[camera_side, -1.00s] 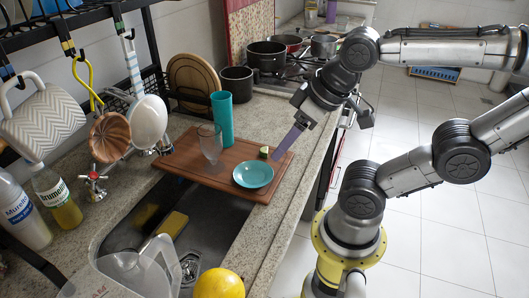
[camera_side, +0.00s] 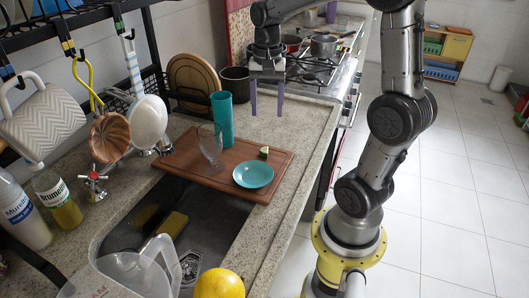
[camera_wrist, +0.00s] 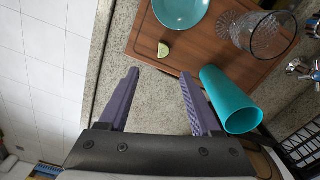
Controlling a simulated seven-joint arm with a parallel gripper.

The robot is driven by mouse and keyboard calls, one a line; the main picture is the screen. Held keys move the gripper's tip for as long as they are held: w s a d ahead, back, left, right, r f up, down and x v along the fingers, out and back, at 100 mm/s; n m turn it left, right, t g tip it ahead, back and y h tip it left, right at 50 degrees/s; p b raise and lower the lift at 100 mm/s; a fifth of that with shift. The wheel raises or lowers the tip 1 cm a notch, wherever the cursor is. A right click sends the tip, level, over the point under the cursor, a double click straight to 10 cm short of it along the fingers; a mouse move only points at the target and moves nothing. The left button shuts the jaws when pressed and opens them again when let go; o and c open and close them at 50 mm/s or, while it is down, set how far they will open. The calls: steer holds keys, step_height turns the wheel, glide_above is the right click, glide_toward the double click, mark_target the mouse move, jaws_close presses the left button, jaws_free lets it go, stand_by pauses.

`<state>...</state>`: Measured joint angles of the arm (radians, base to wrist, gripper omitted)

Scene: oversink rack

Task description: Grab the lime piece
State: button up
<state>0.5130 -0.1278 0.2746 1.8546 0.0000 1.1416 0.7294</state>
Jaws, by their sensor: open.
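The lime piece (camera_side: 264,152) is a small green wedge lying on the brown cutting board (camera_side: 277,171), behind the teal plate. It also shows in the wrist view (camera_wrist: 163,49), lying on the board near its edge, ahead of and between the two fingers. My gripper (camera_side: 267,115) is open and empty, its purple fingers pointing down. It hangs above the counter behind the board, apart from the lime. In the wrist view the gripper (camera_wrist: 160,73) shows both fingertips, spread wide, with bare counter between them.
On the board stand a teal plate (camera_side: 253,175) and a clear glass (camera_side: 211,143). A tall teal cup (camera_side: 222,118) stands at the board's back edge, close to one finger in the wrist view. The sink (camera_side: 180,230) is in front. Pots and stove (camera_side: 310,65) are behind.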

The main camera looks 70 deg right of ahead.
glide_above(264, 149)
steer(key=f, duration=0.7)
steer(key=shift+s+f, duration=0.2)
steer(key=shift+s, duration=0.2)
steer(key=shift+w+f, duration=0.2)
steer(key=shift+f, duration=1.1)
steer(key=shift+w+f, duration=0.2)
steer(key=shift+f, duration=1.1)
steer(key=shift+c, duration=0.3)
jaws_close()
